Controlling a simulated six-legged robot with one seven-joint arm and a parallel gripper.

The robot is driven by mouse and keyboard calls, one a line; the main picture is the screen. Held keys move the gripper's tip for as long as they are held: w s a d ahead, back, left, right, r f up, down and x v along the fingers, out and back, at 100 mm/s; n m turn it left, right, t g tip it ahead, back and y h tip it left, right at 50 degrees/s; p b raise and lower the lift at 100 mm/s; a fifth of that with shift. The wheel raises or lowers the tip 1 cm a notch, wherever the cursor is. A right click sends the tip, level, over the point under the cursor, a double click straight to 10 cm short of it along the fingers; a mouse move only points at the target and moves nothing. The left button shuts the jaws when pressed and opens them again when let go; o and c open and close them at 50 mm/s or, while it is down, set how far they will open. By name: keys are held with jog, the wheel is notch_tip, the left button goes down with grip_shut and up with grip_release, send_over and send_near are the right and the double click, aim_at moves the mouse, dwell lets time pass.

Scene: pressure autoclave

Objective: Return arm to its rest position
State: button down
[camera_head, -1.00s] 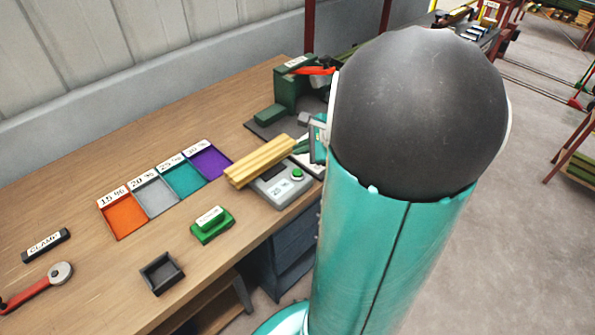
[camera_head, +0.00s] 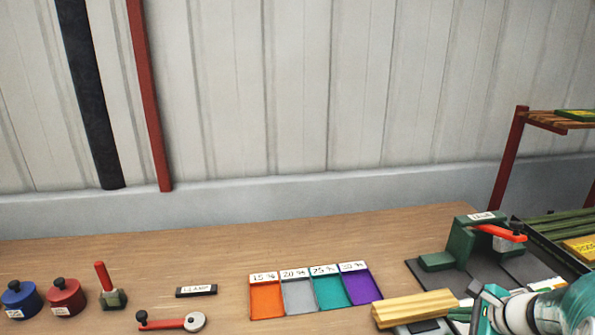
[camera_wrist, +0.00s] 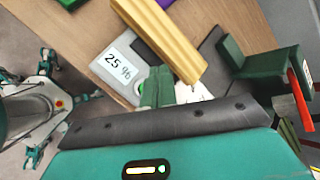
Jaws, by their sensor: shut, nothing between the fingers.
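My arm shows at the lower right of the head view, teal and white, reaching in over the right part of the bench. My gripper (camera_head: 461,313) is beside the right end of a yellow ribbed wood piece (camera_head: 415,308). In the wrist view my gripper (camera_wrist: 158,86) has its green fingers together with nothing between them. The meter is mostly cut off in the head view.
A green clamp device with a red lever (camera_head: 480,240) stands behind my gripper. Orange (camera_head: 266,300), grey, teal and purple labelled trays lie left of the wood. A red-handled tool (camera_head: 170,322) and a black clamp label (camera_head: 196,291) lie further left. The air above the bench's middle is clear.

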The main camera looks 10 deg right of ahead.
jog(key=s+a+r+n+g, duration=0.1)
jog(key=s+a+r+n, duration=0.2)
jog(key=a+n, duration=0.4)
jog(key=s+a+r+n+g+h, duration=0.1)
jog(key=s+a+r+n, duration=0.2)
jog(key=a+n, duration=0.5)
jog(key=s+a+r+n+g+h, duration=0.1)
jog(key=s+a+r+n, duration=0.2)
jog(key=a+n, duration=0.4)
jog(key=a, duration=0.3)
jog(key=shift+s+a+r+n, duration=0.2)
jog(key=shift+a+r+n, duration=0.05)
jog(key=shift+n, duration=0.05)
